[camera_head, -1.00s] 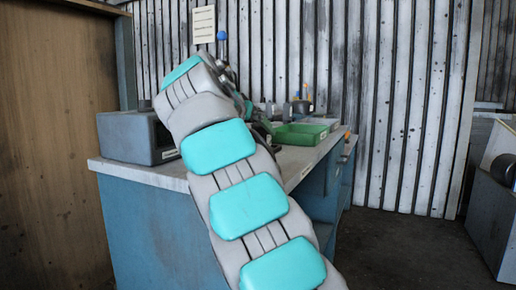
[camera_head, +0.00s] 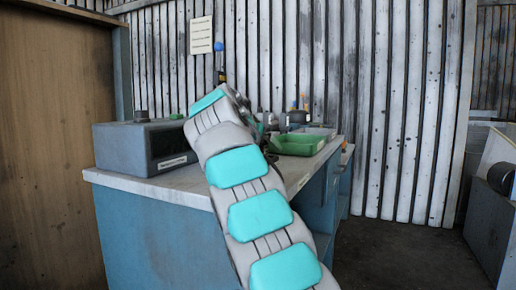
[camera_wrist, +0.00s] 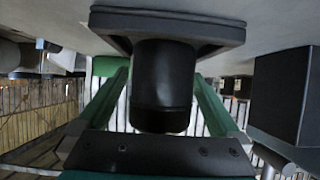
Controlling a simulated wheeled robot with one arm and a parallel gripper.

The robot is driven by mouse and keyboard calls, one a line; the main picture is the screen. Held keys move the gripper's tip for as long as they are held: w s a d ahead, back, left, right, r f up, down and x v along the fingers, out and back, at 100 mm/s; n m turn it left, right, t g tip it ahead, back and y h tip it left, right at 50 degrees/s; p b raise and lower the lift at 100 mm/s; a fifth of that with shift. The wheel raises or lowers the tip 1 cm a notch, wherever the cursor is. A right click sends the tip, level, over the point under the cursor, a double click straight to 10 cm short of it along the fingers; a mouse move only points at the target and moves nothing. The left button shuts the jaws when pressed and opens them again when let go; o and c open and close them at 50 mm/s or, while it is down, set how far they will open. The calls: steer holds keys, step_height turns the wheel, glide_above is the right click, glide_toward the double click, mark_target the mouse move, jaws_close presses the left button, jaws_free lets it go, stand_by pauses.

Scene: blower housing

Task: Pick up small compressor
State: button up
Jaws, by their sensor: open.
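In the wrist view, a black cylinder on a square, flanged base, likely the small compressor (camera_wrist: 162,85), hangs down in the picture from a pale surface, so the view looks upside down. My gripper (camera_wrist: 158,78) is open, with one green finger on each side of the cylinder. Gaps show between the fingers and the cylinder, and I cannot see any contact. In the head view my own arm hides the gripper and this part.
The workbench (camera_head: 150,187) carries a grey labelled box (camera_head: 125,152) at left and a green tray (camera_head: 295,145) at right. Several bottles and tools stand behind my arm. In the wrist view a dark box (camera_wrist: 278,95) stands close at right. The floor right of the bench is clear.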

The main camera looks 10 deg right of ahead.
steer(key=shift+c, duration=0.2)
jaws_close()
stand_by(0.5)
